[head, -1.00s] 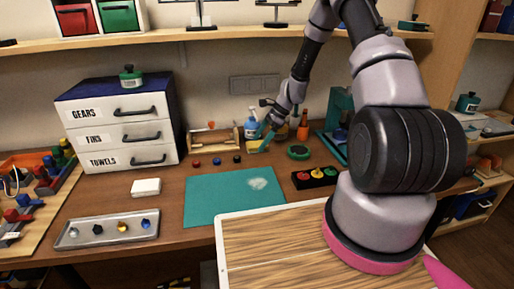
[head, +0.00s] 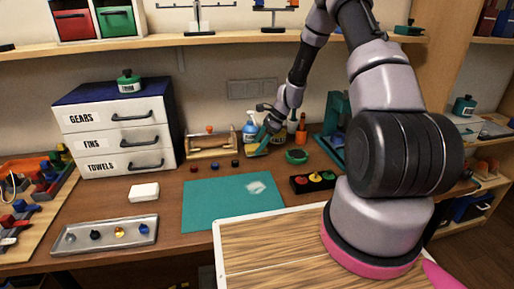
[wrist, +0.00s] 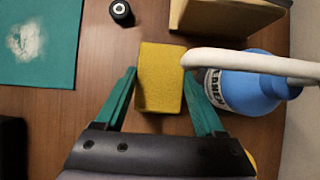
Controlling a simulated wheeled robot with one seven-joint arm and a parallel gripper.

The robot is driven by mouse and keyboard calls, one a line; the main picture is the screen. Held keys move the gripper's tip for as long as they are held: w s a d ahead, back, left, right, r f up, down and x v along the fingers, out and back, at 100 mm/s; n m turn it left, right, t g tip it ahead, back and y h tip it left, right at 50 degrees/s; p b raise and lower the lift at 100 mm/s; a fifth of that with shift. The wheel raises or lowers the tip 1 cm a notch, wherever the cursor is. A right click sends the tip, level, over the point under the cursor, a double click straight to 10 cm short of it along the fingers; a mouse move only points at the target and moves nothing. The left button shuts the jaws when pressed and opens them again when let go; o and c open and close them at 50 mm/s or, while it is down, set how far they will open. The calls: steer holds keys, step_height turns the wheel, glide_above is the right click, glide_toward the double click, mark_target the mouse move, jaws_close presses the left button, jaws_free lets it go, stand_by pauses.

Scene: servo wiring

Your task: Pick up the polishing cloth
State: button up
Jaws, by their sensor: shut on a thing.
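The polishing cloth appears to be the yellow, flat rectangular piece (wrist: 160,75) in the wrist view, with its edges between my two green fingers. My gripper (wrist: 159,76) is shut on it, the fingertips along its left and right sides. In the head view my gripper (head: 259,147) is low at the back of the bench, by the blue bottle; the cloth is hardly visible there. I cannot tell whether the cloth touches the bench.
A blue bottle (wrist: 245,85) with a white nozzle stands close on the right in the wrist view. A wooden box (wrist: 225,15) is beyond the cloth. A black knob (wrist: 122,12) and a teal mat (wrist: 38,45) lie to the left.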

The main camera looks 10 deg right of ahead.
step_height(320, 180, up, 6)
steer(key=shift+r, duration=0.1)
steer(key=s+d, duration=0.3)
steer(key=s, duration=0.6)
steer(key=s+d, duration=0.4)
steer(key=s, duration=0.5)
steer(key=shift+d, duration=0.25)
steer(key=shift+s, duration=0.1)
